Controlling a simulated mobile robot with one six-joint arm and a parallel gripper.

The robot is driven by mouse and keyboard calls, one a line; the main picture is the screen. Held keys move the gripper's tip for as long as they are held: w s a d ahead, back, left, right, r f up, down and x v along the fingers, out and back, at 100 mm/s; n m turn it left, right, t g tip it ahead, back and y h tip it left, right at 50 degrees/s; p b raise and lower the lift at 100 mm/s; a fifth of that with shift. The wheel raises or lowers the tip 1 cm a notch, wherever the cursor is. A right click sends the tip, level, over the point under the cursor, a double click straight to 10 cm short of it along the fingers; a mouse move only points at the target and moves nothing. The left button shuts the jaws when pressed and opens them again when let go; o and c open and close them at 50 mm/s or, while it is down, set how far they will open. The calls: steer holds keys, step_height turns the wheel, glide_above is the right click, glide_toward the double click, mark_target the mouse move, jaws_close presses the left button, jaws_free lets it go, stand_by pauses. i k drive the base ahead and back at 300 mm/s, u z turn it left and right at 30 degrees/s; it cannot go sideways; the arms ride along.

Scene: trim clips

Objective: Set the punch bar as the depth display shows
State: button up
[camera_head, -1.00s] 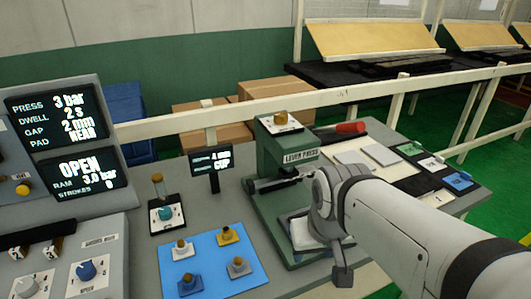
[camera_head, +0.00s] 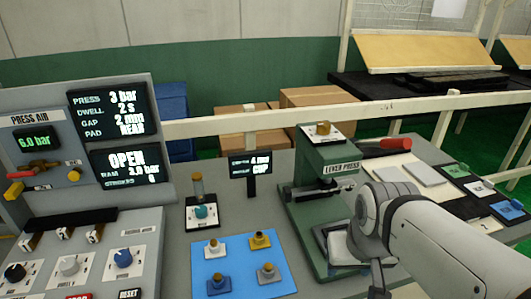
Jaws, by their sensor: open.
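The small depth display (camera_head: 251,164) stands on a post behind the blue mat; it reads 4 mm and CUP. The green lever press (camera_head: 318,215) stands right of it, labelled LEVER PRESS. A dark bar with a bright metal part (camera_head: 318,190) crosses the press front; I cannot tell for sure that it is the punch bar. My gripper (camera_head: 379,291) is at the lower right, in front of the press base and apart from the bar. It is open, with nothing seen in it; its tips are partly cut off by the frame's edge.
A blue mat (camera_head: 240,251) holds several small knobbed pieces. The control console (camera_head: 85,190) at left has screens reading OPEN, 3 bar, 2 s, 2 mm. A red-handled tool (camera_head: 385,147) and coloured cards lie right of the press.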

mark_target(288, 194)
steer(key=u, duration=1.35)
steer(key=k, duration=1.2)
steer(key=z, duration=0.45)
steer(key=i, duration=1.45)
steer(key=z, duration=0.05)
